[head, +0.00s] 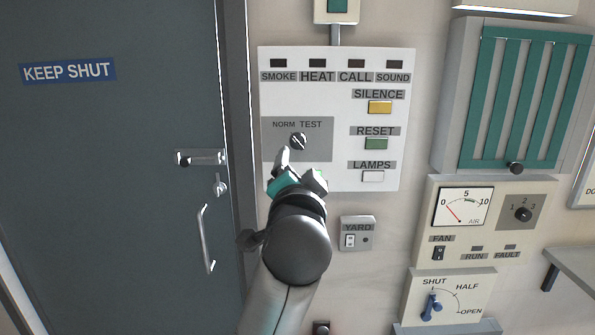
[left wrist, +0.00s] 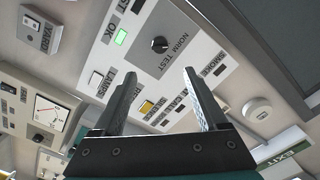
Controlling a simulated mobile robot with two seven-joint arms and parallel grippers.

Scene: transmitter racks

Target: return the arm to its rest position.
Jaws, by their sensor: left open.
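My left gripper (head: 301,172) is raised in front of the white alarm panel (head: 338,60), just below its NORM/TEST knob (head: 298,141). In the left wrist view its two fingers (left wrist: 162,100) stand apart with nothing between them. The knob (left wrist: 159,44) shows beyond the fingertips, clear of them. The fingers cover part of the panel's lower edge in the head view; a lit green lamp marked OK (left wrist: 121,37) shows in the left wrist view. My right gripper is in neither view.
A grey door (head: 110,180) with a handle (head: 207,240) is at the left. Below the panel is a YARD switch box (head: 357,233). At the right are a green louvre (head: 520,100), a fan panel (head: 485,220), a lever plate (head: 450,298) and a shelf (head: 572,265).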

